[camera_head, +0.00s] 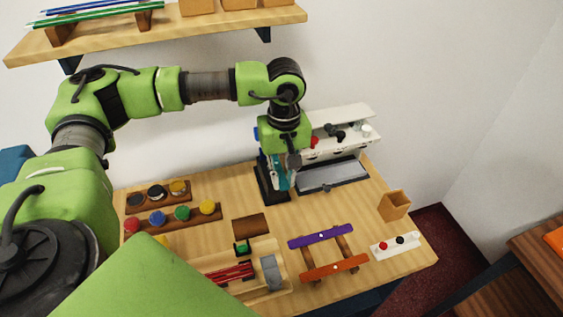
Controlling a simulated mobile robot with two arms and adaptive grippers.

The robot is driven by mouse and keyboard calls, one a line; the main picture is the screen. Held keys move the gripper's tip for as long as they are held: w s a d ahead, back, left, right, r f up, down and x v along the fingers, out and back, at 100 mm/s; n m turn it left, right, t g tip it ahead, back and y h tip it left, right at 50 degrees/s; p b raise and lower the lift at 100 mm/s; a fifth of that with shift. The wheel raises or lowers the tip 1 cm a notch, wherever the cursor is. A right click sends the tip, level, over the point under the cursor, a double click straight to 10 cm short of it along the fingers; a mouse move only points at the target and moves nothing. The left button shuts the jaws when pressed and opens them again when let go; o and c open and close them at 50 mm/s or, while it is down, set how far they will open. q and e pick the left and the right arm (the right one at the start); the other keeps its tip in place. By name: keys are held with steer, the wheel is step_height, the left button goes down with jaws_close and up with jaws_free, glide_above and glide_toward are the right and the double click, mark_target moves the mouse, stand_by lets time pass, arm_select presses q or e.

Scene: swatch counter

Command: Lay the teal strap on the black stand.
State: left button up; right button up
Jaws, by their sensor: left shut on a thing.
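My left gripper (289,161) comes down from above at the back of the counter, beside the black stand (267,191). It is shut on the teal strap (279,179), which hangs upright in front of the stand's upper part. The gripper and wrist hide much of the strap and of the stand's top. Whether the strap touches the stand cannot be told. My right gripper is not in view.
A white machine (347,151) with a grey tray stands close on the right. A purple strap (320,236) and an orange strap (335,267) lie on a wooden rack in front. Racks of colored jars (183,213) stand left. A shelf (205,22) hangs above.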

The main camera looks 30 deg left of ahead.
mark_target(283, 182)
arm_select(q)
steer(key=shift+w+d+f, duration=0.15)
steer(key=shift+w+f, duration=0.05)
steer(key=shift+w, duration=0.05)
steer(key=shift+f+b, duration=0.3)
steer(key=shift+b, duration=0.1)
steer(key=shift+f, duration=0.4)
steer(key=shift+s+a+f+b, duration=0.1)
steer(key=shift+a+f+b, duration=0.15)
steer(key=shift+f+b, duration=0.9)
steer(key=shift+f, duration=0.7)
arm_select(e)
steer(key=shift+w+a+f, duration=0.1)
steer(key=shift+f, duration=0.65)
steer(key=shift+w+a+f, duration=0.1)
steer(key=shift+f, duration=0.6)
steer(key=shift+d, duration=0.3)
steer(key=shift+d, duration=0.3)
arm_select(q)
steer(key=shift+d, duration=0.1)
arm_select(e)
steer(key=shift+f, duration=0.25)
